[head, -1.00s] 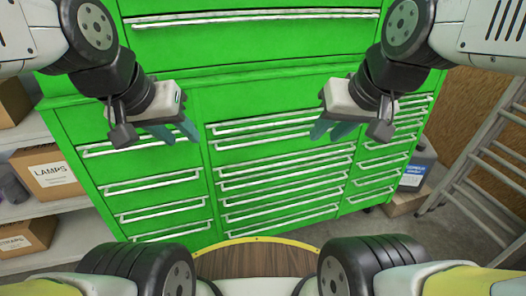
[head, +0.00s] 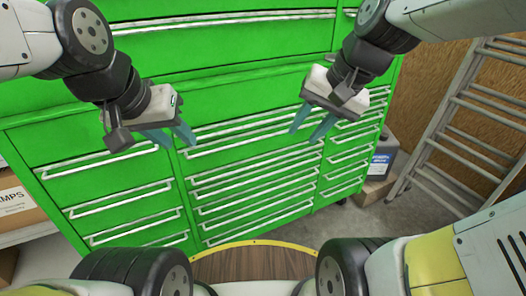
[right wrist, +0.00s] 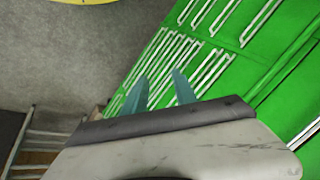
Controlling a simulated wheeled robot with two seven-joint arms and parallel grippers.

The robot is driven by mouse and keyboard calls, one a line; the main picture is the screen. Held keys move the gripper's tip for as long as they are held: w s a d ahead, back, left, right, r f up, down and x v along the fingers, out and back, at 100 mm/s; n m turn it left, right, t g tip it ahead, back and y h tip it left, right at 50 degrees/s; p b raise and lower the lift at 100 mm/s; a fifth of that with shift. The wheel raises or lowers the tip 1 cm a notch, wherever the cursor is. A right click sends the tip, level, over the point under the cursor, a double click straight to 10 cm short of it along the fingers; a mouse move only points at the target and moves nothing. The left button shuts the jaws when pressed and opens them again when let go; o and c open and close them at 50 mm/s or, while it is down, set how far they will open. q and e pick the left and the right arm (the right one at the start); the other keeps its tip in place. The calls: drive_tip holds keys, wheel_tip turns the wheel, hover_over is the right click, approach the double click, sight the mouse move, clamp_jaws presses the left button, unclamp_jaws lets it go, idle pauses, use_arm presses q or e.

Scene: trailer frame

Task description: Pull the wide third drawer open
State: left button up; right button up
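A green tool cabinet (head: 232,88) fills the head view. Its middle column holds several wide drawers with long pale bar handles, all closed. The wide third drawer (head: 258,162), counting down that column, sits flush. My left gripper (head: 180,143) is open and empty, in front of the upper edge between the left and middle columns. My right gripper (head: 304,135) is open and empty, in front of the upper right of the middle column. In the right wrist view its two fingers (right wrist: 158,76) are apart, with drawer handles beyond them. Neither gripper visibly holds a handle.
A ladder (head: 450,130) leans at the right by a wooden wall. A dark container (head: 381,160) sits on a box beside the cabinet. Cardboard boxes (head: 18,208) stand on shelving at the left. Grey floor (head: 400,225) is clear at the right.

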sight(269, 164)
drive_tip(key=w+a+f+m+g+y, duration=0.1)
drive_tip(key=w+a+f+m+y, duration=0.15)
drive_tip(key=w+m, duration=0.3)
drive_tip(key=w+a+f+m+g+y, duration=0.2)
drive_tip(key=w+f+m+y, duration=0.15)
drive_tip(key=w, duration=0.35)
drive_tip(key=w+a+f+m+g+y, duration=0.1)
drive_tip(key=w+a+f+m+y, duration=0.15)
drive_tip(key=w+f+m, duration=0.35)
drive_tip(key=w+f+m+t+y, duration=0.3)
drive_tip(key=w+f+m+y, duration=0.1)
drive_tip(key=w+f+m, duration=0.6)
drive_tip(key=w+d+f+m+t+h, duration=0.1)
drive_tip(key=w+d+f+m+t, duration=0.15)
drive_tip(key=f+m+t, duration=0.35)
drive_tip(key=w+d+f+m+t, duration=0.1)
drive_tip(key=w+d+f+m, duration=0.15)
drive_tip(key=f+m, duration=0.4)
drive_tip(key=w+d+f+m+t+h, duration=0.1)
drive_tip(key=d+f+m+t, duration=0.25)
drive_tip(key=f, duration=0.55)
drive_tip(key=x, duration=0.8)
drive_tip(key=shift+s, duration=0.2)
drive_tip(key=shift+a, duration=0.15)
drive_tip(key=shift+r, duration=0.1)
clamp_jaws()
